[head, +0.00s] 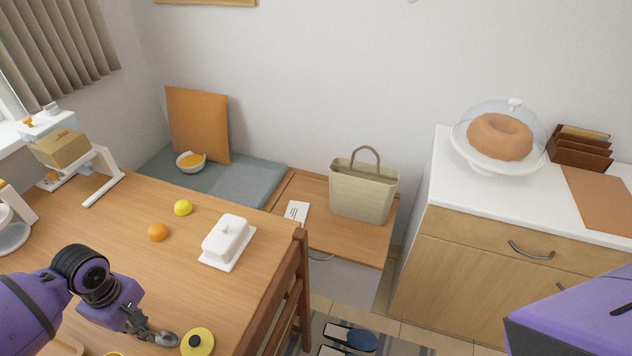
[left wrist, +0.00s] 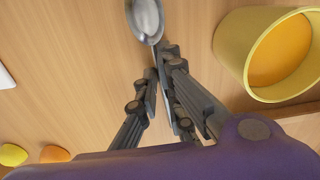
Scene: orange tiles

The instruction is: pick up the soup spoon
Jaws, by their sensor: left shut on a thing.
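The soup spoon is a grey metal spoon; in the left wrist view its bowl (left wrist: 146,18) points away from my gripper at the top. My left gripper (left wrist: 160,85) is shut on its handle, which runs between the fingers. In the head view the spoon's bowl (head: 167,339) shows just right of my left gripper (head: 148,332), low over the wooden table. I cannot tell whether the spoon touches the table. The rest of the handle is hidden by the fingers. My right gripper is out of view.
A yellow round-topped object (head: 197,342) stands close right of the spoon. A yellow cup with orange contents (left wrist: 280,55) is beside the gripper. An orange (head: 158,232), a lemon (head: 183,207) and a white butter dish (head: 227,238) stand farther back. A wooden chair (head: 297,290) borders the table's right edge.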

